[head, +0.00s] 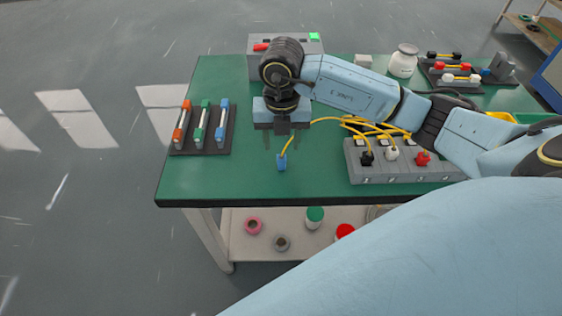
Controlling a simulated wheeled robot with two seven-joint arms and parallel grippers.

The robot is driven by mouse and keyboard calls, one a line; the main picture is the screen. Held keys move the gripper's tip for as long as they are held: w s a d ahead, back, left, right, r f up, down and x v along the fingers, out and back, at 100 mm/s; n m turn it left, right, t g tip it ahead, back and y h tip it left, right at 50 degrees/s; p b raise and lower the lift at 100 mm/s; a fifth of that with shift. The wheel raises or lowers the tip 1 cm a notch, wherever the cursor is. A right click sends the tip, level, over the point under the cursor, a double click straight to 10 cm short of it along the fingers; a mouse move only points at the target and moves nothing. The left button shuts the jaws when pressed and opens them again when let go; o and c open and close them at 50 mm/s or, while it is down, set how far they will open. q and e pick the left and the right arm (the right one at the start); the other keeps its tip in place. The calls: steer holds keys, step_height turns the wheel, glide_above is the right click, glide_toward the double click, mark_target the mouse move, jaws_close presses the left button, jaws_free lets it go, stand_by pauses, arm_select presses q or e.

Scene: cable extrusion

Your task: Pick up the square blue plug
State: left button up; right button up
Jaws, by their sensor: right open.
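The square blue plug (281,163) is near the front middle of the green table (230,183). A yellow cable (290,143) runs up from it and bends right toward the grey socket block. My right gripper (281,141) points down just behind and above the plug in the picture. Its fingers are apart, with nothing clearly held between them. I cannot tell its exact height over the table. My left gripper is not in view.
The grey socket block (400,175) with black, white and red plugs stands right of the blue plug. A rack of coloured bars (203,125) lies at left. A grey box (310,44), a white jar (404,61) and another rack are at the back. The front-left tabletop is clear.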

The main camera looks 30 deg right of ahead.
mark_target(282, 157)
steer(key=shift+s+a+f+b, duration=0.15)
steer(key=shift+f+b, duration=0.15)
steer(key=shift+f, duration=1.1)
steer(key=shift+s+a+f+b, duration=0.15)
steer(key=shift+f+b, duration=0.15)
steer(key=shift+f, duration=1.05)
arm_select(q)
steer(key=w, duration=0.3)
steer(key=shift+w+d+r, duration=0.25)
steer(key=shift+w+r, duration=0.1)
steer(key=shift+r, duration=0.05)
arm_select(e)
steer(key=shift+d, duration=0.1)
steer(key=shift+c, duration=0.2)
jaws_close()
